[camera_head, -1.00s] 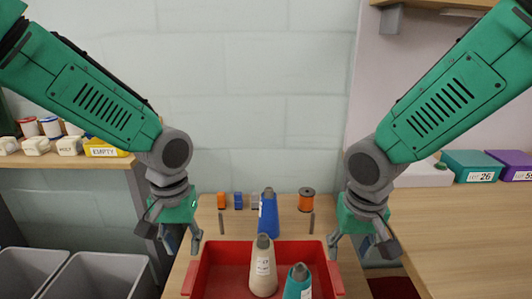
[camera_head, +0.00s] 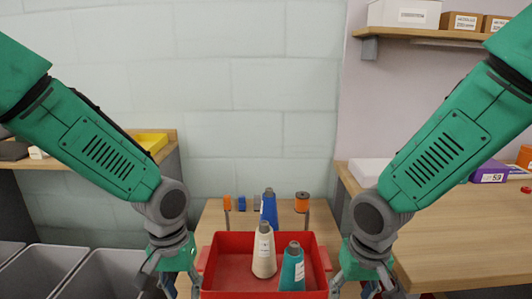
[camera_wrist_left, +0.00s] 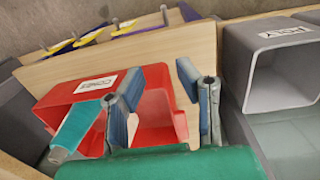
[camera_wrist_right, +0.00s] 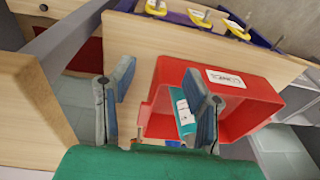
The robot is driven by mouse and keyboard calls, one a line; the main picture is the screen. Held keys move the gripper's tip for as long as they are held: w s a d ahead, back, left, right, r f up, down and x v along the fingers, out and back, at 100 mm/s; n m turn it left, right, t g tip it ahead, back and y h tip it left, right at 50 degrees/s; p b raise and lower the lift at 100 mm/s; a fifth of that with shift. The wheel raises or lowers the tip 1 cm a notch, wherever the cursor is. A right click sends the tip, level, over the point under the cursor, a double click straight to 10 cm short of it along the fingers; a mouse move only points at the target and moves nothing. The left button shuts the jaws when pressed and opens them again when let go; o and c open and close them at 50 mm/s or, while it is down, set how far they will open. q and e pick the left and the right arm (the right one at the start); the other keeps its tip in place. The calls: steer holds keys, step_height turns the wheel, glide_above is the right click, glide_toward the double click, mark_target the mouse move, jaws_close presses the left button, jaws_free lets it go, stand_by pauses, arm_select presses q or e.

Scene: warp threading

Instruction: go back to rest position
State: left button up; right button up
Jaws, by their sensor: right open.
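My left gripper (camera_head: 170,288) hangs at the left side of the red bin (camera_head: 212,258). In the left wrist view its two fingers (camera_wrist_left: 165,105) are apart with nothing held between them. My right gripper (camera_head: 358,285) hangs at the bin's right side. In the right wrist view its fingers (camera_wrist_right: 158,105) are apart and empty. A cream cone (camera_head: 264,256) and a teal cone (camera_head: 292,272) stand in the bin. A blue cone (camera_head: 269,206) stands behind the cream one, its base hidden. Both arms are bent, with the hands pointing down.
Small orange and blue spools (camera_head: 242,202) and a large orange spool (camera_head: 302,201) stand behind the bin. Grey bins (camera_head: 100,275) are at the left. A wooden table (camera_head: 460,235) lies at the right, under a wall shelf (camera_head: 425,35).

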arm_select(q)
steer(key=s+a+f+h+p, duration=0.1)
steer(key=s+a+f, duration=0.1)
steer(key=s+f, duration=1.2)
arm_select(e)
steer(key=s+d+f+g+y, duration=0.1)
steer(key=s+d+f, duration=0.3)
steer(key=s+f, duration=0.85)
arm_select(q)
steer(key=s+a+f+y+p, duration=0.1)
steer(key=s+a+f, duration=0.4)
steer(key=s+a, duration=0.4)
steer(key=s, duration=0.3)
steer(key=shift+s+a+t+y+p, duration=0.3)
steer(key=shift+a+t, duration=0.1)
arm_select(e)
steer(key=s+d+f, duration=0.3)
steer(key=s+d, duration=0.1)
steer(key=s, duration=0.2)
steer(key=s+d+f+h, duration=0.1)
steer(key=s+d+f, duration=0.3)
steer(key=s, duration=0.2)
steer(key=shift+s+f+h, duration=0.3)
steer(key=shift+d, duration=0.1)
